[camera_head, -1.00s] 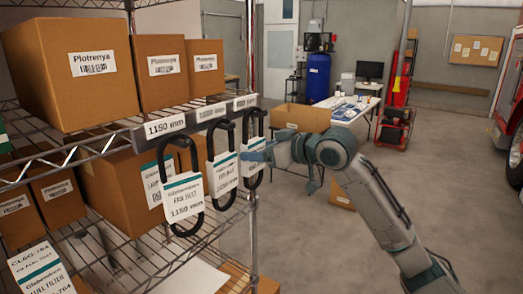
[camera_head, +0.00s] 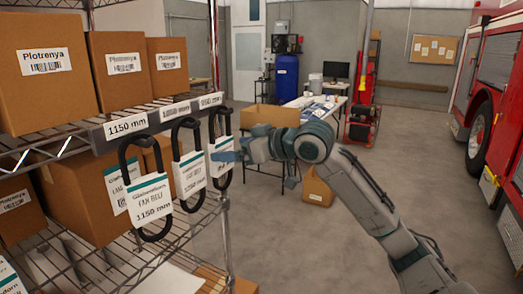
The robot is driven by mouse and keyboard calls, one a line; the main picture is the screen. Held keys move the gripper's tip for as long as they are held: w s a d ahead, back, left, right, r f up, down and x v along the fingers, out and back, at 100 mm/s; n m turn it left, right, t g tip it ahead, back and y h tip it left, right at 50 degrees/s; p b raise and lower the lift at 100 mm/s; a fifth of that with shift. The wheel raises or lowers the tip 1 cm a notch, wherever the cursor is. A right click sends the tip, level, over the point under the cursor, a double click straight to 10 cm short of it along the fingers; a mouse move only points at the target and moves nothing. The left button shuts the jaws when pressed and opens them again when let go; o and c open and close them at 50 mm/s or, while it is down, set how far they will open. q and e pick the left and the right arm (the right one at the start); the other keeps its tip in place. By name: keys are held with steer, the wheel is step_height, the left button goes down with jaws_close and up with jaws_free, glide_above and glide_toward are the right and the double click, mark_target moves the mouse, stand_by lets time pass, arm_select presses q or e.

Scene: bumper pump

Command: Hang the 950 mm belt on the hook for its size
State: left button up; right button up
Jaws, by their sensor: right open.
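Three black looped fan belts hang in a row from the shelf's front rail, each with a white and green tag. The left belt (camera_head: 124,165) has a tag reading 1150 mm and hangs under the 1150 mm label (camera_head: 126,126). The right belt (camera_head: 213,130) hangs under the rightmost label (camera_head: 211,101), which seems to read 950 mm. My right gripper (camera_head: 222,157) is open at the right belt's tag, with its blue fingers overlapping it; contact cannot be told. My left gripper is out of view.
Cardboard boxes (camera_head: 45,85) fill the wire shelf (camera_head: 150,262) above and behind the belts. A shelf post (camera_head: 225,235) stands close below my right gripper. A table (camera_head: 320,104) and a red truck (camera_head: 490,120) stand farther back, with open floor between.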

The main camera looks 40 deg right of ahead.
steer(key=b+v, duration=0.7)
steer(key=v, duration=0.1)
steer(key=shift+s, duration=0.2)
steer(key=shift+d+r, duration=0.1)
steer(key=shift+r, duration=0.05)
